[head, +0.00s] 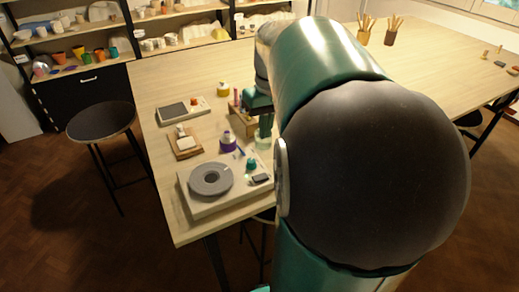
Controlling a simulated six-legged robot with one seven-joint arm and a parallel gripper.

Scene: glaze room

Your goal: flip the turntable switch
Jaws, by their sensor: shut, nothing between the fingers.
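The turntable is a pale box (229,193) with a round grey disc (211,180) on its left part, standing near the table's front left corner. A small dark part (260,179) shows at the right of its top. It looks like the switch, but its position is too small to read. My gripper (265,136) is shut and empty, pointing down behind the turntable. It is apart from the dark part. My arm covers much of the right side of the view and may hide part of the gripper.
A small teal bottle (252,164), a purple container (228,142) and a pale greenish jar (263,144) crowd the space by my gripper. A wooden board (185,146), a scale-like device (183,109) and a yellow bottle (223,89) stand farther back. A stool (101,121) is at left.

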